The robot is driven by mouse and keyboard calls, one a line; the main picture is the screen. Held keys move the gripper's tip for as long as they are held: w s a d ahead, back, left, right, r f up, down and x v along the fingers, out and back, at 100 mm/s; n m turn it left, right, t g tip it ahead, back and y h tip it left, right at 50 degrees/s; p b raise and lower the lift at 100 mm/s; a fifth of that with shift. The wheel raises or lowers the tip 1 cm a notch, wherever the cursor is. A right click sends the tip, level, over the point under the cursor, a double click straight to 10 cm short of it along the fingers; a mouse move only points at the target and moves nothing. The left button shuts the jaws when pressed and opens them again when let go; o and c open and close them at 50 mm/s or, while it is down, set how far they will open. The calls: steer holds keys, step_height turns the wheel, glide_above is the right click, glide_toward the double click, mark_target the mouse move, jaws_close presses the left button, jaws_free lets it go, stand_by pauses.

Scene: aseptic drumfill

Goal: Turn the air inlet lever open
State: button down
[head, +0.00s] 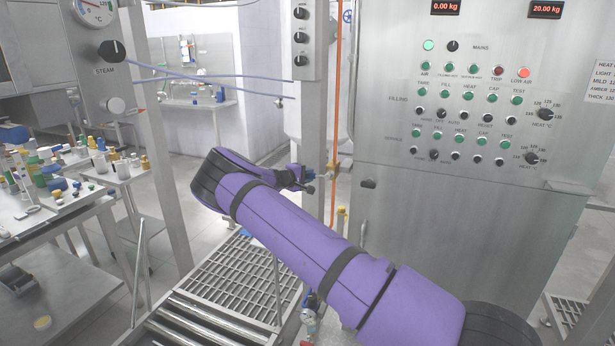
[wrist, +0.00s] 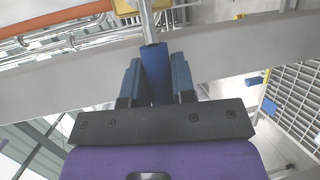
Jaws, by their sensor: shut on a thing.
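In the wrist view, a blue lever handle (wrist: 153,62) stands between the two blue fingers of my gripper (wrist: 157,75). A thin silver rod (wrist: 147,22) runs from the handle up to the top edge. The gripper is shut on the handle, with a finger on each side. In the head view, my gripper (head: 309,179) is at the end of my purple-sleeved arm, in front of a grey upright post. The lever is too small there, and partly behind the gripper, to tell its angle.
A steel control cabinet (head: 470,215) with buttons stands right of the gripper. An orange hose (head: 336,75) hangs beside it. A metal grating and rollers (head: 205,318) lie below. A table with bottles (head: 25,222) is at left. In the wrist view, a grey beam (wrist: 225,62) crosses behind the fingers.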

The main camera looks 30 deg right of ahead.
steer(key=shift+f, duration=0.1)
steer(key=shift+f+n+h, duration=0.5)
steer(key=shift+f+n, duration=0.2)
steer(key=shift+n, duration=0.2)
steer(key=s+d+f+n+t+h, duration=0.3)
steer(key=s+f+n+t, duration=0.3)
steer(key=n, duration=1.2)
steer(key=shift+d+h, duration=0.3)
steer(key=shift+d, duration=0.5)
steer(key=c, duration=0.9)
jaws_free()
steer(key=shift+c, duration=0.2)
steer(key=v, duration=1)
steer(key=shift+s+a+f, duration=0.2)
steer(key=shift+a, duration=0.1)
